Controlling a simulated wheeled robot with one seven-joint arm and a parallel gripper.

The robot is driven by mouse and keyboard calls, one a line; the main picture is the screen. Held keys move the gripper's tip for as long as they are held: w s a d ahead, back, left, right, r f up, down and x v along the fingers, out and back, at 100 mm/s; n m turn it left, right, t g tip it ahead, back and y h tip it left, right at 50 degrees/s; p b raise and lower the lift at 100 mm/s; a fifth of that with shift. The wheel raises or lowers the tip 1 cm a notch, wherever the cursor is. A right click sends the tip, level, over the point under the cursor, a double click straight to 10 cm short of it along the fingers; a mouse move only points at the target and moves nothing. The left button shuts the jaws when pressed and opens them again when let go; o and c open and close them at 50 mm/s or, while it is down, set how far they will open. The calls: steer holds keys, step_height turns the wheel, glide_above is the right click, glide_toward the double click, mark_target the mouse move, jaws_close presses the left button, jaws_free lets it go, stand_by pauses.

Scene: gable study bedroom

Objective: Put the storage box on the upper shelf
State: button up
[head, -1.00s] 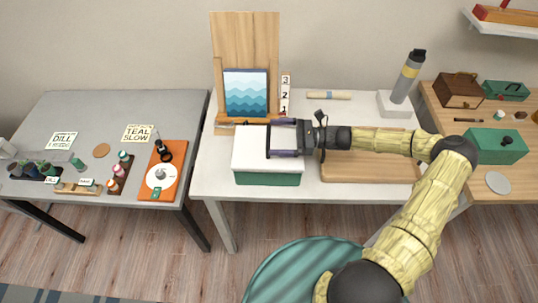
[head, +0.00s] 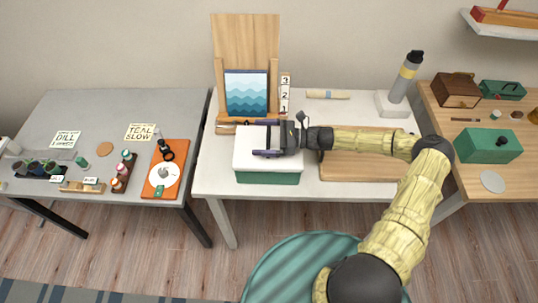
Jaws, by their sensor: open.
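A box with a white lid and green lower body (head: 268,178) sits on the white middle table, near its front edge; it looks like the storage box. My gripper (head: 264,141) is open over the white lid, fingers pointing left, with nothing seen between them. I cannot tell whether the fingers touch the lid. The gripper hides part of the lid's back right. A white wall shelf (head: 503,30) with a red and wooden model boat on it is at the top right, partly cut off by the picture edge.
A wooden easel with a wave picture (head: 247,93) stands behind the box. A wooden board (head: 360,168) lies right of it under my arm. A grey bottle (head: 405,76) stands behind. The right desk holds a green box (head: 487,147) and a brown chest (head: 453,87).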

mark_target(263, 145)
steer(key=c, duration=1.7)
steer(key=shift+r, duration=0.1)
steer(key=shift+r, duration=0.1)
step_height(263, 145, up, 10)
steer(key=b, duration=0.2)
steer(key=shift+b, duration=0.35)
